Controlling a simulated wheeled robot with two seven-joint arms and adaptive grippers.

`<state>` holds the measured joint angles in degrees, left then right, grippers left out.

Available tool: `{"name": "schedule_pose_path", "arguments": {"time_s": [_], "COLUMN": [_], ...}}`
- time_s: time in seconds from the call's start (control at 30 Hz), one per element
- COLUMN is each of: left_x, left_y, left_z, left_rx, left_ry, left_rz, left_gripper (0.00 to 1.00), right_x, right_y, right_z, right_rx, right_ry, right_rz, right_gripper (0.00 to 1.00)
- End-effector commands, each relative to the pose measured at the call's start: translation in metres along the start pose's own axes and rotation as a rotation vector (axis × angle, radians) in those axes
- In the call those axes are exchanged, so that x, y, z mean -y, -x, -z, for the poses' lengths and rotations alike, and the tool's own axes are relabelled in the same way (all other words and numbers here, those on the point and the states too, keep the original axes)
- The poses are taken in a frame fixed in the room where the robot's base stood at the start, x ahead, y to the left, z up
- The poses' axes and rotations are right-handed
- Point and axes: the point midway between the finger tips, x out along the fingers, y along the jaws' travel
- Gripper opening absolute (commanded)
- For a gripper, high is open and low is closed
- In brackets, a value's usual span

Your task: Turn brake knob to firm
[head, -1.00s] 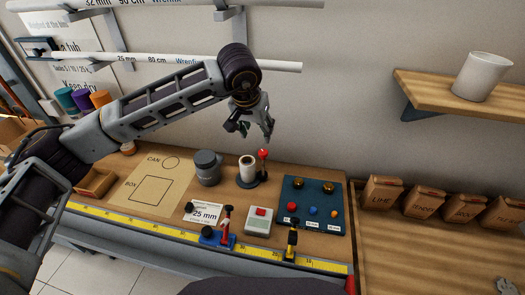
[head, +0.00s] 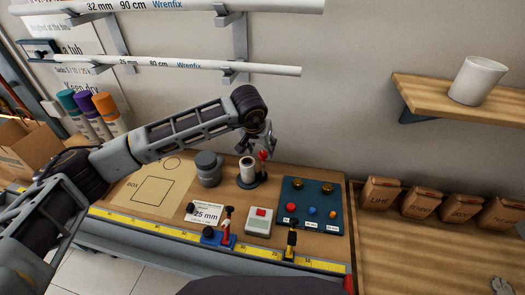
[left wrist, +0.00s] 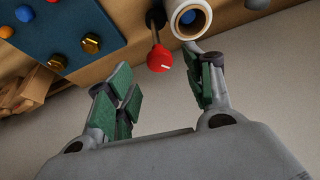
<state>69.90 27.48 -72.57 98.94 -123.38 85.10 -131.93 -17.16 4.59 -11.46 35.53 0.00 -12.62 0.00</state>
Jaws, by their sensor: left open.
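The red knob (head: 263,155) tops a thin dark stem beside an upright white roll (head: 248,163) on a dark stand at the back of the bench. In the left wrist view the knob (left wrist: 160,58) is round with a short white mark. I cannot read a firm setting on it. My left gripper (head: 260,145) is open and empty, right at the knob in the head view. In the left wrist view its green-padded fingers (left wrist: 161,76) lie on either side of the knob's line, with the knob near the gap between their tips. My right gripper is out of view.
A blue board (head: 311,190) with coloured knobs and brass parts lies to the right. A grey canister (head: 207,168) stands left of the roll. A grey box with a red button (head: 258,221) sits in front. White pipes (head: 170,66) hang on the wall above.

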Motion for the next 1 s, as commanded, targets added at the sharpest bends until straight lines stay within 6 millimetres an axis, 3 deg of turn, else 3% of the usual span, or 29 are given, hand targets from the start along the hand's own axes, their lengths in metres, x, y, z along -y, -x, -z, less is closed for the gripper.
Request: {"name": "schedule_pose_path", "arguments": {"time_s": [0.3,0.73,1.0], "left_x": [-0.001,0.000,0.000], "left_y": [-0.033,-0.040,-0.040], "left_z": [0.000,0.000,0.000], "left_rx": [0.001,0.000,0.000], "left_ry": [0.000,0.000,0.000], "left_rz": [0.000,0.000,0.000], "left_gripper": [0.52,0.52,0.20], "right_x": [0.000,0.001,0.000], "right_y": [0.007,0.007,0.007], "right_z": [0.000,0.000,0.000], "right_rx": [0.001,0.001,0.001], "right_ry": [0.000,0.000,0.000], "right_rz": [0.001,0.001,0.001], "right_gripper": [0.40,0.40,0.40]}}
